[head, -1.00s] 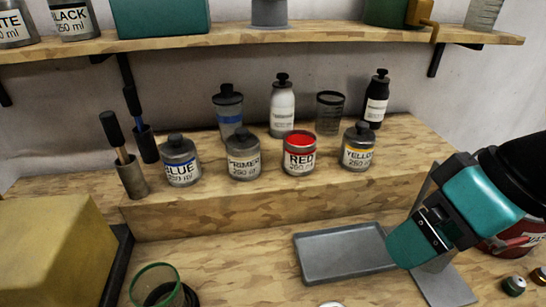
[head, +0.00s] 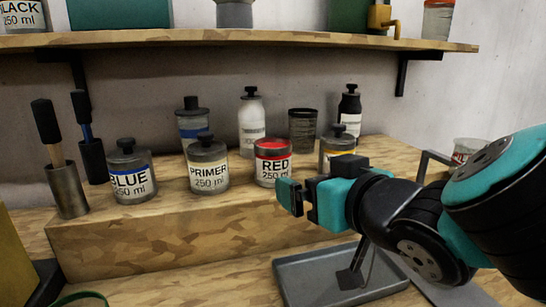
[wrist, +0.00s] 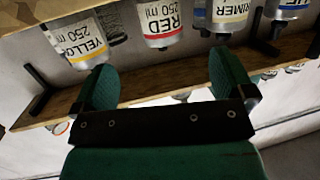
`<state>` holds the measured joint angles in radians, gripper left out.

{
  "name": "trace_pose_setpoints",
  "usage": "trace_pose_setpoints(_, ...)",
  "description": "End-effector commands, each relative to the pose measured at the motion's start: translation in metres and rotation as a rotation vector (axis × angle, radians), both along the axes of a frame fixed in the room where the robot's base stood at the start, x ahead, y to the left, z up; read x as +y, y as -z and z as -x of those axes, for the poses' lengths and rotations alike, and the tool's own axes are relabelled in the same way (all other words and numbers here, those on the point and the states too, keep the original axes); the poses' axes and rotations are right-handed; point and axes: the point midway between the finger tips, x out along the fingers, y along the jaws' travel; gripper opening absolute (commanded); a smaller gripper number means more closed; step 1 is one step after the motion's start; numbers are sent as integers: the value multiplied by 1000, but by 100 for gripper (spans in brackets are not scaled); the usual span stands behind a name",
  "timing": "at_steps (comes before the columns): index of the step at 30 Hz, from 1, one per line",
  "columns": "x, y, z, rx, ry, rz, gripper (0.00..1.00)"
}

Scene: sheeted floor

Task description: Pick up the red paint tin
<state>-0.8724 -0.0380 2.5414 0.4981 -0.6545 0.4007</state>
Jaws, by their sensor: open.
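In the wrist view the red tin (wrist: 160,22) appears upside down near the top edge, beyond and between the two green fingers of my gripper (wrist: 163,80). The fingers are open with nothing between them. My gripper partly hides the yellow tin in the head view.
The blue tin (head: 130,175) stands left of the primer tin. Bottles and a dark cup (head: 302,130) stand behind the row. A grey tray (head: 300,275) lies below the step. A shelf (head: 240,42) hangs above. Brush holders (head: 68,188) stand at left.

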Motion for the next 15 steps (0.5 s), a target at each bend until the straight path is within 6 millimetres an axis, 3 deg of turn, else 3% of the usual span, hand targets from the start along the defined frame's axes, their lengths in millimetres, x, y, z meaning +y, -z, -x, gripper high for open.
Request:
trace_pose_setpoints(6,10,-2,-20,6,6,4,100)
trace_pose_setpoints(15,19,3,-35,6,-2,5,100)
